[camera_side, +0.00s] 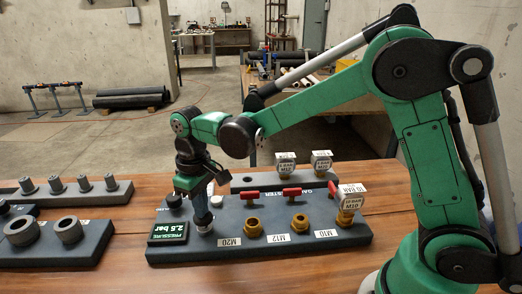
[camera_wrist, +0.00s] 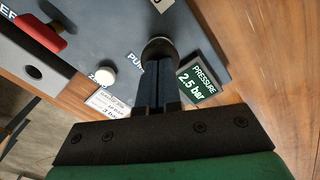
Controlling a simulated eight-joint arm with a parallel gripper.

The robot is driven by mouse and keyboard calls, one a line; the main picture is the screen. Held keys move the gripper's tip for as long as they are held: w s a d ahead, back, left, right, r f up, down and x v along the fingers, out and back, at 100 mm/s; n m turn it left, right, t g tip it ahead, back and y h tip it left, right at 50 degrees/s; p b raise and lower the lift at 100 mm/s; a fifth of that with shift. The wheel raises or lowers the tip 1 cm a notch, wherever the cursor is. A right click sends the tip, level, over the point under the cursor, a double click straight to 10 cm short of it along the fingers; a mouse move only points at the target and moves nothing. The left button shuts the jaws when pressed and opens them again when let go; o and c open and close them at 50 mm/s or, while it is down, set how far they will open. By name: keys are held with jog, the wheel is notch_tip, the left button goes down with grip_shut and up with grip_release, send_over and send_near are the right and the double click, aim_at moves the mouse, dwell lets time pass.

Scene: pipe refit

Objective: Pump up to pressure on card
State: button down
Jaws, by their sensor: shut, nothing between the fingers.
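The grey-blue test panel (camera_side: 270,243) lies on the wooden table. Its green-lit pressure display (camera_side: 168,232) reads 2.5 bar, and the display also shows in the wrist view (camera_wrist: 198,82). My gripper (camera_side: 203,222) points down, shut and empty, at the panel's left part. In the wrist view my fingertips (camera_wrist: 158,65) meet or overlap the dark round pump button (camera_wrist: 159,46), beside the PUMP lettering; contact cannot be told. A white button (camera_wrist: 103,76) marked ZERO sits nearby. A white card (camera_wrist: 108,103) lies beside it, its print too small to read surely.
Brass ports (camera_side: 252,227) labelled M20, M12 and M10 line the panel, with red valve handles (camera_side: 291,192) behind. A gauge tagged 10 BAR (camera_side: 350,203) stands on the right port. More gauges (camera_side: 285,165) stand on a rear rack. Grey racks with rings (camera_side: 68,230) lie left.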

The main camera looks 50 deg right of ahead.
jog(key=shift+r, duration=1.6)
jog(key=shift+f, duration=1.6)
jog(key=shift+r, duration=1.6)
notch_tip(320, 180, up, 5)
jog(key=shift+s+d, duration=0.1)
